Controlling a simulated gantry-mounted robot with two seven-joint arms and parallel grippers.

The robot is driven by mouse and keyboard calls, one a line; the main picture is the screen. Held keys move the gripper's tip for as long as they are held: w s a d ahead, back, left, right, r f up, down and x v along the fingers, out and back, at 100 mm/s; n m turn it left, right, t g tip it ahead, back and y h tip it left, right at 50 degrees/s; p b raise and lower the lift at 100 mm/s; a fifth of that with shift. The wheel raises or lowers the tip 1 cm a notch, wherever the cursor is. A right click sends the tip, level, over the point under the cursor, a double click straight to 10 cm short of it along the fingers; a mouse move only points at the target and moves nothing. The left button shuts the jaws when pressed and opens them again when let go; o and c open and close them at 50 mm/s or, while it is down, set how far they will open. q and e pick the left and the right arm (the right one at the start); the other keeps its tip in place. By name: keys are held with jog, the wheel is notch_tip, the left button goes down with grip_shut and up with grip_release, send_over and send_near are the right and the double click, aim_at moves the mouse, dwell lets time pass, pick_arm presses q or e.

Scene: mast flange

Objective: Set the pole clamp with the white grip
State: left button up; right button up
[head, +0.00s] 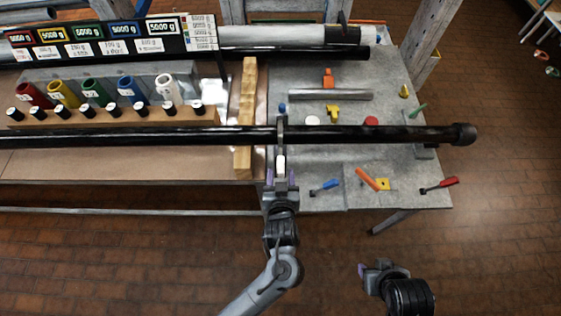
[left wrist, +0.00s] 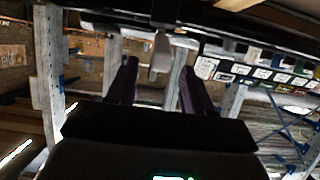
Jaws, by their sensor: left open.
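The pole clamp (head: 282,127) is a grey bracket on the long black pole (head: 380,134), with a small blue piece at its far end. Its white grip (head: 280,164) hangs on the near side of the pole and also shows in the left wrist view (left wrist: 161,56). My left gripper (head: 281,181) is open at the grip, with a purple finger on either side. In the left wrist view the grip's end appears between the fingertips (left wrist: 157,75), with gaps on both sides. My right gripper (head: 372,268) is low in the head view, away from the clamp; its jaw opening is unclear.
The pole crosses above a grey table (head: 330,160) holding small coloured tools, including a red-handled one (head: 440,185) and a blue one (head: 325,186). A rack (head: 120,118) with coloured cups stands left, beside an upright wooden strip (head: 246,110). Open floor lies in front.

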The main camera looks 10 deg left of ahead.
aim_at(281, 156)
pick_arm(q)
jog(key=shift+x, duration=3.35)
jog(key=shift+f, duration=0.1)
grip_shut()
